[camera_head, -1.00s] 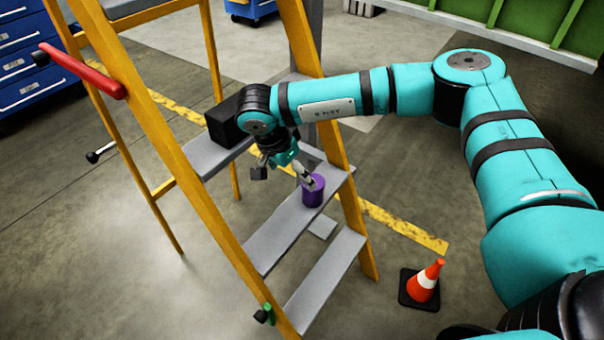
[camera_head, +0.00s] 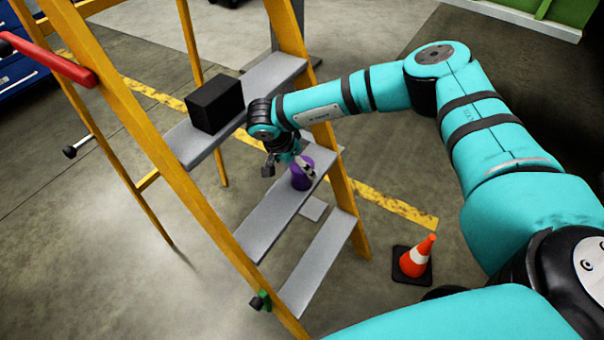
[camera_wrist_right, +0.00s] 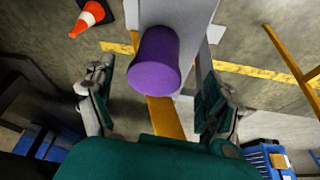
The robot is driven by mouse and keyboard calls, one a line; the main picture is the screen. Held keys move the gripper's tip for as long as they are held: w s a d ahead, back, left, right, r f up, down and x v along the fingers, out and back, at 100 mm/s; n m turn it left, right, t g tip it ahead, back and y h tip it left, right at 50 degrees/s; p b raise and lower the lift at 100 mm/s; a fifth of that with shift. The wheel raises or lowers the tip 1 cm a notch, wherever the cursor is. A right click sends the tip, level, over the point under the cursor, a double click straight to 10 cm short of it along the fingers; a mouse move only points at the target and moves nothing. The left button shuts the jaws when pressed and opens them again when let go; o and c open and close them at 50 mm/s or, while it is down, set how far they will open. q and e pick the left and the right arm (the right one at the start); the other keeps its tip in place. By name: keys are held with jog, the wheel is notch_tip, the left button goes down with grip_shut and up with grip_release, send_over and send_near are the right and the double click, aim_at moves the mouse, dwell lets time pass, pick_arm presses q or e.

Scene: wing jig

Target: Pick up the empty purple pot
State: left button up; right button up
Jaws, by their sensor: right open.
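The purple pot (camera_head: 300,174) stands on a middle grey step (camera_head: 262,222) of the yellow ladder, near the step's right end. My right gripper (camera_head: 287,165) is at the pot, with one finger in front of it in the head view. In the right wrist view the pot (camera_wrist_right: 155,60) lies ahead between the two spread fingers of my right gripper (camera_wrist_right: 155,92). There is a gap on each side, so the gripper is open and empty. The pot's inside is not visible. My left gripper is not in view.
A black box (camera_head: 215,103) sits on the step above, left of my right wrist. The yellow ladder rails (camera_head: 160,140) flank the steps. An orange cone (camera_head: 416,257) stands on the floor at right. A green-black clamp (camera_head: 261,300) is on the lower left rail.

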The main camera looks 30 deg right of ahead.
aim_at(300, 181)
jog(key=shift+b+x, duration=0.3)
jog(key=shift+x, duration=2.35)
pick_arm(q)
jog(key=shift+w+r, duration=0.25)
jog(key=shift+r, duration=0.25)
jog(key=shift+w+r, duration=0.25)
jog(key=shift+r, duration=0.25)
pick_arm(e)
jog(key=shift+s+d+r, duration=0.1)
jog(key=shift+s+d, duration=0.05)
jog(key=c, duration=1.3)
